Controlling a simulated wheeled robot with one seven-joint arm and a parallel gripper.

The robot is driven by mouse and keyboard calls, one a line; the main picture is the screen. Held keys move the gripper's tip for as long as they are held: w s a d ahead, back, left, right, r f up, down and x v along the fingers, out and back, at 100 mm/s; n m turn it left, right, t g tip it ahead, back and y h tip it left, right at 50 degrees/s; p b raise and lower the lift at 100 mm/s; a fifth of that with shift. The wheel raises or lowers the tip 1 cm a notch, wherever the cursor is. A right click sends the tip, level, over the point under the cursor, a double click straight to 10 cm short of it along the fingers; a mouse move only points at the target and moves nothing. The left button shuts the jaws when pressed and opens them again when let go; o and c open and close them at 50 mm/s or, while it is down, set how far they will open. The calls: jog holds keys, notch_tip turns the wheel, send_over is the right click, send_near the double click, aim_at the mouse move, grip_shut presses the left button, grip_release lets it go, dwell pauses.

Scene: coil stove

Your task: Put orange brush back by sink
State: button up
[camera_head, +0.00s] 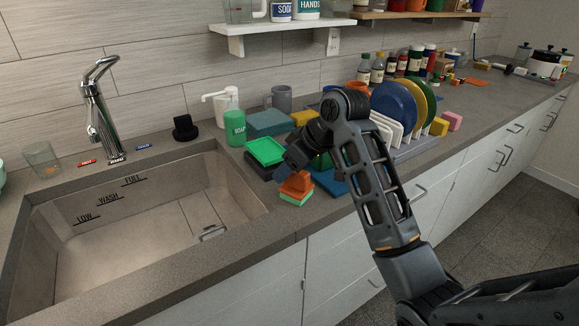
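An orange block-shaped thing (297,183), which may be the orange brush, is at the counter's front edge, just right of the sink. It seems to rest on or against a small green and orange piece (297,197). My gripper (288,173) points down right beside the orange thing, at its upper left. The fingers are small and partly hidden by the wrist, so I cannot tell whether they touch or hold it. The empty sink basin (150,215) lies to the left, with a chrome faucet (101,110) behind it.
A green tray-like sponge (265,151), a teal block (270,122) and a green soap bottle (235,128) crowd the counter behind my gripper. A white pump dispenser (222,104) stands behind the sink's right end. A rack with colored plates (395,105) stands to the right, partly behind my arm.

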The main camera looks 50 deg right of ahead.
jog(key=shift+o, duration=0.5)
jog(key=shift+s+r, duration=0.1)
jog(key=shift+r, duration=0.15)
jog(key=p+v, duration=0.2)
jog(key=v, duration=0.9)
jog(key=shift+s+r, duration=0.25)
jog(key=shift+r, duration=0.05)
